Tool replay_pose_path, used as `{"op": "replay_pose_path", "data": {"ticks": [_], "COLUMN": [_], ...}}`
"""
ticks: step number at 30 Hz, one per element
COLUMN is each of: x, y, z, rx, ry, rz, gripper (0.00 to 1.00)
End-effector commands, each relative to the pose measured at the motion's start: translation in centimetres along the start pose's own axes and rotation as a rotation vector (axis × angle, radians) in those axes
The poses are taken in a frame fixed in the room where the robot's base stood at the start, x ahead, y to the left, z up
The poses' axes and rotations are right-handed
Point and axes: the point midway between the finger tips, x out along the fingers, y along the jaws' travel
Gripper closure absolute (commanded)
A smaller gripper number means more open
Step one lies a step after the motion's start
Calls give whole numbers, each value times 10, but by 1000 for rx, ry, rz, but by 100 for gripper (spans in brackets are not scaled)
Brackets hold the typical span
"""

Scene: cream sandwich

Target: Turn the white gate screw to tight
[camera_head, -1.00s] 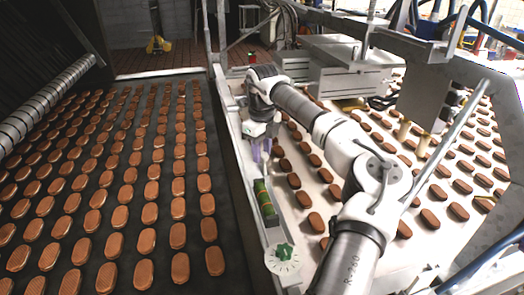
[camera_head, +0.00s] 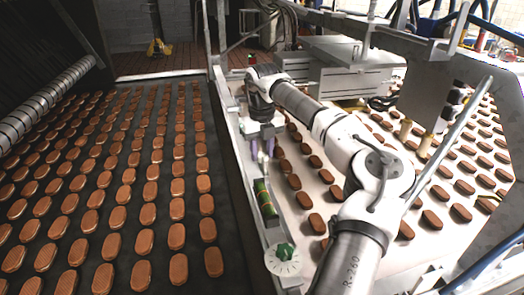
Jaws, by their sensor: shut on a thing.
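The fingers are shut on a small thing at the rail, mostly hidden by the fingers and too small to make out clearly. The white gate screw cannot be told apart elsewhere in the view. Closer still is a green knob (camera_head: 284,251) on a white round dial (camera_head: 283,267), apart from my gripper.
A dark belt (camera_head: 232,265) with rows of brown biscuits runs on the left. A white belt (camera_head: 292,222) with more biscuits runs on the right, under my arm. A grey metal machine box (camera_head: 350,80) and a slanted bar (camera_head: 455,130) stand beyond and right of my arm.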

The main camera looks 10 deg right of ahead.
Motion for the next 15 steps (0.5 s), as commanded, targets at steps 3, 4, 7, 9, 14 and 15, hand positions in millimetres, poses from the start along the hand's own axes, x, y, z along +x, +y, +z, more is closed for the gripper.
{"op": "replay_pose_path", "data": {"ticks": [3,4,7,9,14,15], "x": [-1,-1,-1,-1,-1,-1], "y": [0,0,0,0,0,0], "z": [0,0,0,0,0,0], "rx": [3,3,3,3,2,2], "ry": [-3,-3,-3,-3,-3,-2], "rz": [0,0,0,0,0,0], "gripper": [91,91,91,67,46,46]}}
